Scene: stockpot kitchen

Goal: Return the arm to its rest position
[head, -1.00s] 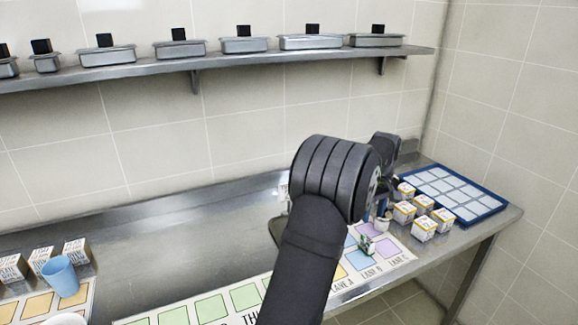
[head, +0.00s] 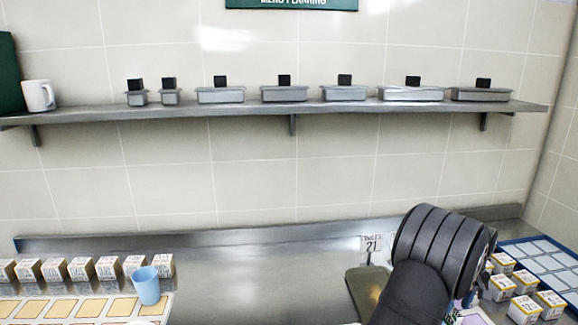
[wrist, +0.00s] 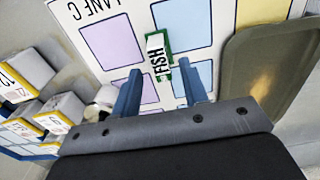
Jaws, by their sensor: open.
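My gripper (wrist: 160,82) shows in the wrist view with its two blue-grey fingers apart and nothing between their tips. A small green-and-white piece marked FISH (wrist: 155,48) is on the lane sheet (wrist: 91,15) just beyond the fingertips, apart from them as far as I can tell. In the head view my arm's thick black wrist is at the right, over the counter, and it hides the gripper.
White cartons (head: 524,309) and a blue-edged tray (head: 516,255) lie right of my arm. A dark tray (head: 366,288) and a number 21 card (head: 372,245) are to its left. A blue cup (head: 146,286) and a carton row are far left. A shelf (head: 250,108) holds lidded pans and a mug (head: 39,95).

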